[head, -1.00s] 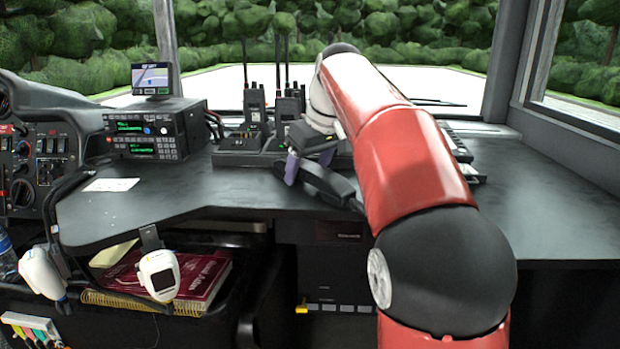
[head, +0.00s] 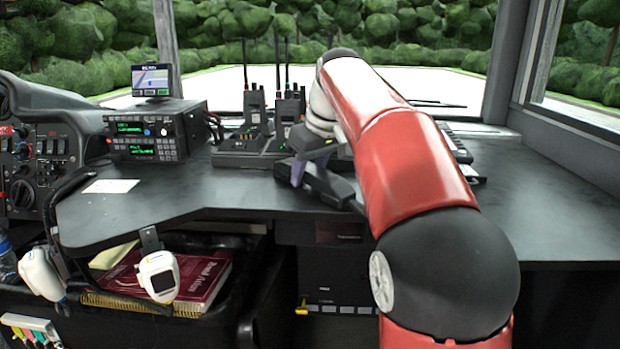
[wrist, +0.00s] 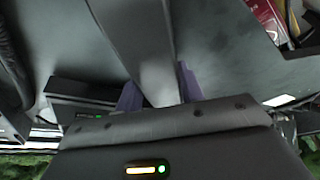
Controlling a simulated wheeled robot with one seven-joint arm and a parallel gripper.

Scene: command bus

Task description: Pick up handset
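The handset is a long dark grey bar (head: 328,185) on the black desk, partly hidden by my arm in the head view. In the wrist view the handset (wrist: 140,35) runs from the top edge down between my two purple fingers. My gripper (head: 312,167) is over its left end, with a finger on each side. In the wrist view the fingers of my gripper (wrist: 160,92) appear to touch both sides of the handset. The fingertips are partly hidden by the gripper body. I cannot tell whether the handset is clear of the desk.
Several handheld radios stand in a charger (head: 240,152) just behind my gripper. A radio console (head: 150,133) with a small screen (head: 152,80) is at the left. A white paper (head: 110,186) lies on the desk. The desk's right side is clear.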

